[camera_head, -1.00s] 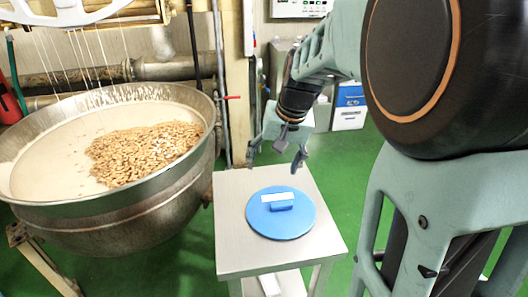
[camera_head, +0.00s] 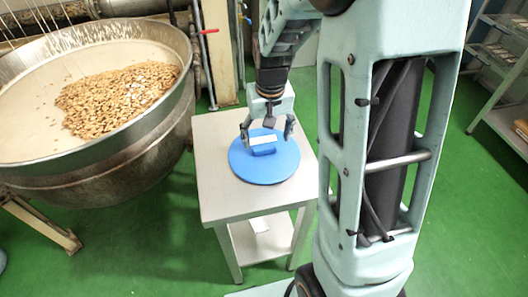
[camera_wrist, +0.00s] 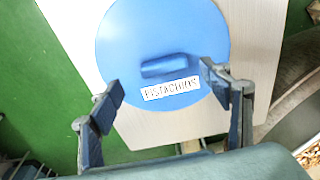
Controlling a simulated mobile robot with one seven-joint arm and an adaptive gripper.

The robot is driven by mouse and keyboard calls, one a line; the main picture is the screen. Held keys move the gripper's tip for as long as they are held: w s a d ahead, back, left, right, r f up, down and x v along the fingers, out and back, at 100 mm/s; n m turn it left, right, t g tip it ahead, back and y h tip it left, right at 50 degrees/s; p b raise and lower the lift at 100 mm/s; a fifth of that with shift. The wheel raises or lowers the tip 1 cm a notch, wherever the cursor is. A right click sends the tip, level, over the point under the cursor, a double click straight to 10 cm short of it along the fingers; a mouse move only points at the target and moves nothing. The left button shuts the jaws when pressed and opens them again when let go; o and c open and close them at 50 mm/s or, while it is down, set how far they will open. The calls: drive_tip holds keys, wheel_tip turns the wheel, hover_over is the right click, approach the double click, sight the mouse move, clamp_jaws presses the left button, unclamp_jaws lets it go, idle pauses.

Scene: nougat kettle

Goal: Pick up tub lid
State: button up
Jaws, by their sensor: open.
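The tub lid (camera_head: 264,165) is a round blue disc with a raised blue handle block and a white label. It lies flat on the small metal table (camera_head: 213,190). The lid also shows in the wrist view (camera_wrist: 150,40), where the label reads "PISTACHIOS". My gripper (camera_head: 267,130) is open and empty above the far edge of the lid. In the wrist view my gripper (camera_wrist: 162,82) has its fingers on either side of the label, short of the handle. A gap between the fingers and the handle is visible.
A large metal kettle (camera_head: 150,135) with cream-coloured mass and nuts stands left of the table. A shelf rack (camera_head: 500,105) stands at the far right. The table has a lower shelf (camera_head: 262,240). Green floor is free in front.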

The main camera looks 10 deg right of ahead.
sight(264, 148)
drive_tip(key=f, duration=0.4)
drive_tip(key=shift+w+a+f, duration=0.1)
drive_tip(key=shift+w+a, duration=0.15)
drive_tip(key=shift+w, duration=0.15)
drive_tip(key=shift+c, duration=0.4)
drive_tip(key=c, duration=1.2)
